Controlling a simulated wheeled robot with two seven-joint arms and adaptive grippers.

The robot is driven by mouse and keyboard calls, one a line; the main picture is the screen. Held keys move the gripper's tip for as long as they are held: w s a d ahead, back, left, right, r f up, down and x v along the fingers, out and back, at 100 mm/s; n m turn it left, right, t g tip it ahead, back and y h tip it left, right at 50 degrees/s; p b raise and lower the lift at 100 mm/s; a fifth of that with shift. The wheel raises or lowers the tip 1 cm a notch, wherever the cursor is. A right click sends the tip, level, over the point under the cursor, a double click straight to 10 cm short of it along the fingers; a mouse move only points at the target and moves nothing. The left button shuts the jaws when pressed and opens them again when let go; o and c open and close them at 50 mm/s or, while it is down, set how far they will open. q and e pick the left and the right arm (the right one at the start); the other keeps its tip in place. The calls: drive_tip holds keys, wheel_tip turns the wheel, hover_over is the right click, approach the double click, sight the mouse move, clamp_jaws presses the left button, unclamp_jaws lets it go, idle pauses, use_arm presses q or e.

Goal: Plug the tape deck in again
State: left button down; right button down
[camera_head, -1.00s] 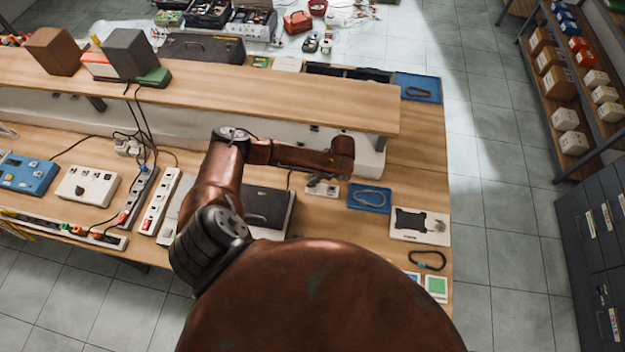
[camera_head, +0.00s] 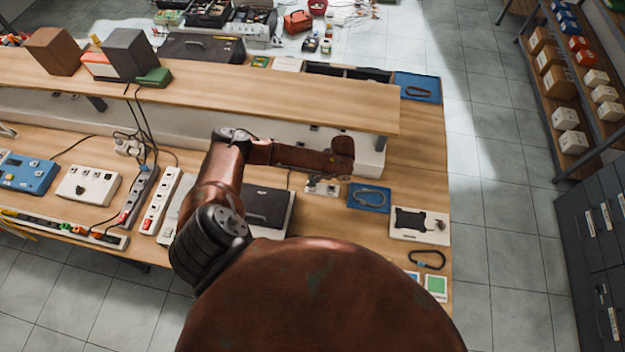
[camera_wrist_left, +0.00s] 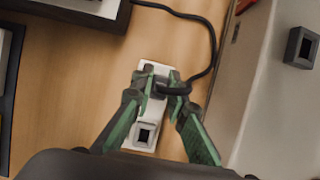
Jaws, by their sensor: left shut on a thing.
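In the left wrist view, my left gripper (camera_wrist_left: 166,84) has its green fingers shut on a dark plug (camera_wrist_left: 178,89). A black cord (camera_wrist_left: 206,28) loops away from the plug to the upper left. The plug is over the far part of a white socket block (camera_wrist_left: 133,143); I cannot tell whether it is seated. A nearer square socket in the block is empty. In the head view, the socket block (camera_head: 318,189) lies on the bench below my forearm's end, and the fingers cannot be made out. A dark flat device (camera_head: 268,206), possibly the tape deck, is left of it. My right gripper is not in view.
Power strips (camera_head: 160,200) and a blue box (camera_head: 28,174) stand on the bench at left. A raised wooden shelf (camera_head: 300,107) runs behind my forearm. A blue tray (camera_head: 369,197) and a white panel (camera_head: 420,225) lie to the right. A dark square socket (camera_wrist_left: 301,48) is on the pale panel.

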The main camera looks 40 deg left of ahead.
use_arm(q)
drive_tip(key=shift+f+p, duration=0.1)
drive_tip(key=shift+p, duration=0.6)
idle(1.7)
drive_tip(key=c, duration=1.8)
unclamp_jaws()
drive_tip(key=p+v, duration=0.2)
drive_tip(key=v, duration=0.3)
drive_tip(key=a+p+v, duration=0.1)
drive_tip(key=p+v, duration=0.1)
drive_tip(key=v, duration=0.4)
drive_tip(key=s+p+v, duration=0.1)
drive_tip(key=p+v, duration=0.1)
drive_tip(key=v, duration=0.3)
drive_tip(key=shift+w+a+r, duration=0.1)
drive_tip(key=shift+a+r, duration=0.05)
drive_tip(key=shift+r, duration=0.5)
